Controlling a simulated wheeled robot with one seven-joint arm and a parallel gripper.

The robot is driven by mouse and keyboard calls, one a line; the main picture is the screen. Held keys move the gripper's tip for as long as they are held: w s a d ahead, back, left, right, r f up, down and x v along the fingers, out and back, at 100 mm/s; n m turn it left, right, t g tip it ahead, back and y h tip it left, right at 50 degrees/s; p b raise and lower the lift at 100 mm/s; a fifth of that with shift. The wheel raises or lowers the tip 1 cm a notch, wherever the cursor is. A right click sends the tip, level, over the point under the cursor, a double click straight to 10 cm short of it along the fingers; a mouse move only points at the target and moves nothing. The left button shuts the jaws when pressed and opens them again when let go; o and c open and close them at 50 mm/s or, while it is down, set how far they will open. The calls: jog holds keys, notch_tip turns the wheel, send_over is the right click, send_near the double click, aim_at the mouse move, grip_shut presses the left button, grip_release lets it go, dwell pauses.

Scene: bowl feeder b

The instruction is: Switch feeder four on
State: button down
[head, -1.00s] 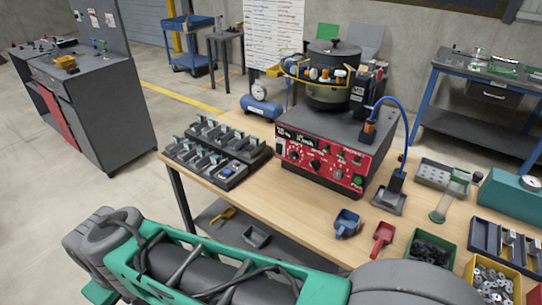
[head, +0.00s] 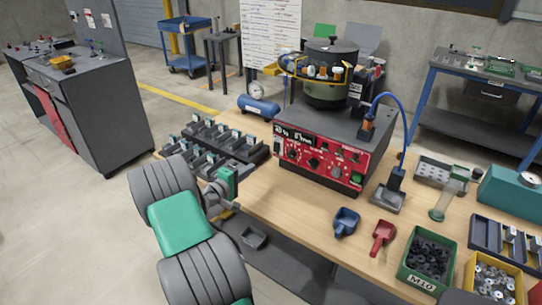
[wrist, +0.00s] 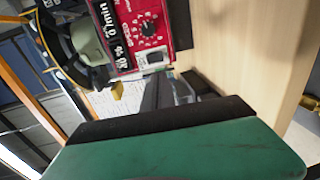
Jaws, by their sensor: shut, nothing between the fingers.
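The bowl feeder has a dark green bowl (head: 328,94) on a grey box with a red control panel (head: 325,158), at the table's middle. The panel carries displays, knobs and a green button (head: 356,177). No number four can be read on it. In the wrist view the panel (wrist: 180,30) is close, turned sideways, with a black knob (wrist: 147,27) and a pale switch (wrist: 153,57). My gripper (wrist: 168,93) is shut and empty, its fingers pointing toward the panel side. In the head view my gripper (head: 217,193) is left of the panel, partly hidden by my arm.
Black racks of grey blocks (head: 215,143) stand left of the feeder, near my gripper. Bare wood (head: 285,205) lies in front of the panel.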

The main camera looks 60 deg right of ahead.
aim_at(276, 151)
jog(key=d, duration=0.4)
jog(key=s+d+f+p, duration=0.1)
jog(key=d, duration=0.4)
jog(key=s+d+p, duration=0.1)
jog(key=d, duration=0.3)
jog(key=shift+d+f, duration=0.2)
jog(key=shift+f, duration=0.1)
jog(key=shift+d+f, duration=0.1)
jog(key=shift+d+f+b, duration=0.1)
jog(key=shift+f+b, duration=0.2)
jog(key=shift+b, duration=0.4)
jog(key=shift+r, duration=0.3)
jog(key=shift+a+f, duration=0.2)
jog(key=shift+a, duration=0.15)
jog(key=a, duration=0.4)
jog(key=w+a+f+b, duration=0.1)
jog(key=a, duration=0.3)
jog(key=w+a+b, duration=0.1)
jog(key=a, duration=0.4)
jog(key=shift+f, duration=0.2)
